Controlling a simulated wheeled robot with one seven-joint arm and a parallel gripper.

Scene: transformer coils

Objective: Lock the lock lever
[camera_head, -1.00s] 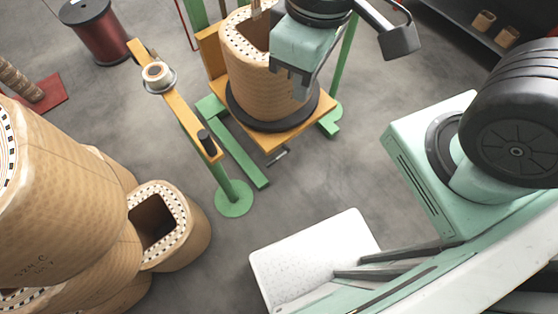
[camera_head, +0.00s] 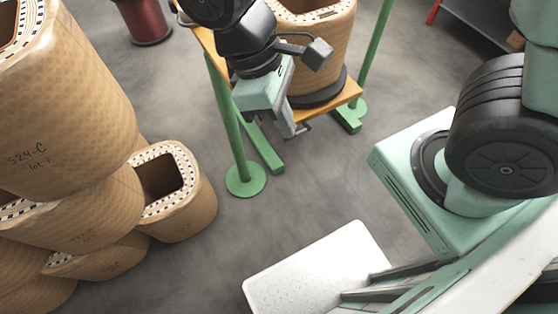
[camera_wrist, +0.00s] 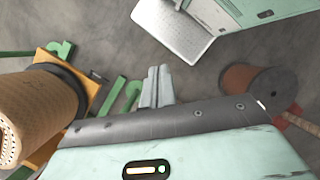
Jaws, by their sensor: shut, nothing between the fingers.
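The lock lever is a small grey handle (camera_head: 304,128) under the front edge of the orange platform (camera_head: 342,98). In the wrist view, a small grey piece at the platform's edge (camera_wrist: 97,77) looks like the same lever. My gripper (camera_head: 290,133) points down just left of the lever in the head view; whether it touches cannot be told. In the wrist view my gripper (camera_wrist: 159,70) has its two fingers together, empty, with the lever piece off to the left. A tan wound coil (camera_head: 325,45) stands on a dark round base on the platform.
Green legs and a round green foot (camera_head: 245,180) stand below the platform. Stacked tan coils (camera_head: 70,110) fill the left. A dark red spool (camera_head: 146,22) stands at the back. The grey floor in the middle is clear.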

